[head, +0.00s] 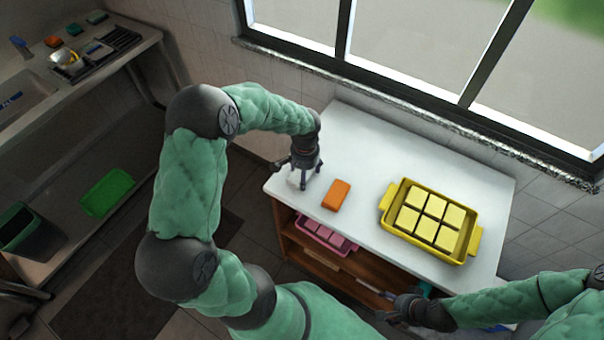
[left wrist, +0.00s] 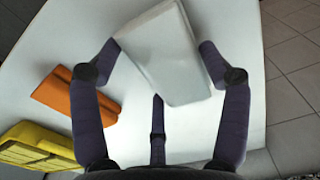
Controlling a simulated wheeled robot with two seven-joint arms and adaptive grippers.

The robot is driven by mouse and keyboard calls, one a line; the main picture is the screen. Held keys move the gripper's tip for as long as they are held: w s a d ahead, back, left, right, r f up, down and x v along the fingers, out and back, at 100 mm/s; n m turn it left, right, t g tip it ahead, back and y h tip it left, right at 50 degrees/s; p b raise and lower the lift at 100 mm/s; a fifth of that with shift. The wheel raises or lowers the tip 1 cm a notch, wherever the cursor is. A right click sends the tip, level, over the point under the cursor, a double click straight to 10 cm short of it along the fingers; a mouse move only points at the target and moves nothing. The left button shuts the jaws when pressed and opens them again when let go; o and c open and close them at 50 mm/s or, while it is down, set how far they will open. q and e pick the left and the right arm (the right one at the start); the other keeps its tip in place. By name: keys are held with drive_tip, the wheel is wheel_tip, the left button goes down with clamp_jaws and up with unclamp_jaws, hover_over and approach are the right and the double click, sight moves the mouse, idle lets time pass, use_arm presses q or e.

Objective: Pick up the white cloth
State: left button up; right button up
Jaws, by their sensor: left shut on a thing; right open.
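The white cloth (left wrist: 165,55) is a folded, pale block between the fingers of my left gripper (left wrist: 160,75) in the left wrist view. In the head view the left gripper (head: 302,180) points down at the left end of the white tabletop (head: 350,140), shut on the cloth. There the cloth is mostly hidden by the fingers and hard to tell from the white top. I cannot tell whether it is lifted off the table. My right gripper (head: 405,306) is open, low by the front of the shelf under the table.
An orange block (head: 336,195) lies just right of the left gripper. A yellow tray (head: 471,247) with several pale yellow squares stands further right. A pink tray (head: 313,243) sits on the shelf below. A sink counter (head: 70,85) is at the left, a window behind.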

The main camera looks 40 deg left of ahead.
use_arm(q)
drive_tip(key=shift+r, duration=0.45)
wheel_tip(320, 180, up, 2)
drive_tip(key=shift+r+p, duration=0.2)
drive_tip(key=shift+p, duration=0.45)
drive_tip(key=s+d+r+p, duration=0.3)
drive_tip(key=s+d+r, duration=0.6)
drive_tip(key=s, duration=0.1)
drive_tip(key=shift+s+r, duration=0.3)
drive_tip(key=shift+s, duration=0.1)
